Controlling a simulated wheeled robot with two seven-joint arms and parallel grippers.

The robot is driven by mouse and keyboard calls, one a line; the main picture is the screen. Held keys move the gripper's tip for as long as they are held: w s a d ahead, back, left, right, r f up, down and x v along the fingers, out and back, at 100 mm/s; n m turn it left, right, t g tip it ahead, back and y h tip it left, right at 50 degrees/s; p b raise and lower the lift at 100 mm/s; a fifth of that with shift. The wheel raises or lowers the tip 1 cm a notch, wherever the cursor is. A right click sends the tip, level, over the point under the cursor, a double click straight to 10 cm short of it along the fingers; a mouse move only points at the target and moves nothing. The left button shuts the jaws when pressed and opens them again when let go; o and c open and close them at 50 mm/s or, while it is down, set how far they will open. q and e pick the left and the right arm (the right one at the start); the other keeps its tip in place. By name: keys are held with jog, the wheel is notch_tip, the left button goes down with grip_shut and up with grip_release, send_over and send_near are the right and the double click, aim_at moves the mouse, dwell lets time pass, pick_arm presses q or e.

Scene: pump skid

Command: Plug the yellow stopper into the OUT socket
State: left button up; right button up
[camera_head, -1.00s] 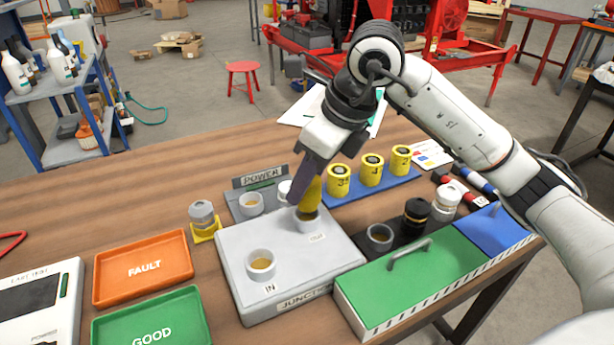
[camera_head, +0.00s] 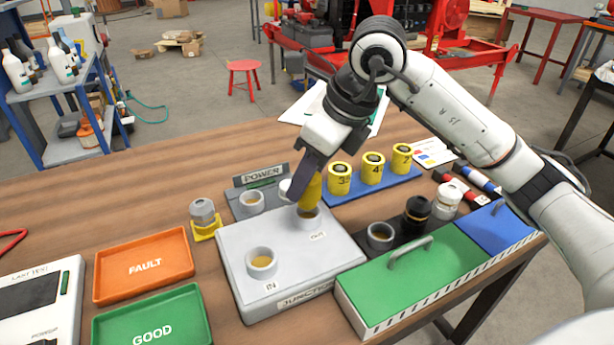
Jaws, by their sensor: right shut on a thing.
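The yellow stopper (camera_head: 311,191) is held upright in my right gripper (camera_head: 308,180), which is shut on it. Its lower end is at the mouth of the OUT socket (camera_head: 308,219) on the grey junction box (camera_head: 240,235). I cannot tell how deep the stopper sits in the socket. The OUT label shows just in front of it. My left gripper is not in view.
The POWER block (camera_head: 262,177) stands behind the box, and a blue tray (camera_head: 398,184) with yellow numbered cylinders is to the right. A green lid with a handle (camera_head: 420,275) is at front right. Orange (camera_head: 143,267) and green (camera_head: 150,318) trays lie left.

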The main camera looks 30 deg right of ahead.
jog(key=shift+f, duration=0.1)
dwell(0.3)
jog(key=shift+f, duration=0.15)
jog(key=shift+f+b, duration=0.75)
jog(key=shift+b, duration=0.1)
jog(key=shift+f+b, duration=0.6)
jog(key=shift+f, duration=0.15)
jog(key=o, duration=1.2)
jog(key=shift+o, duration=0.2)
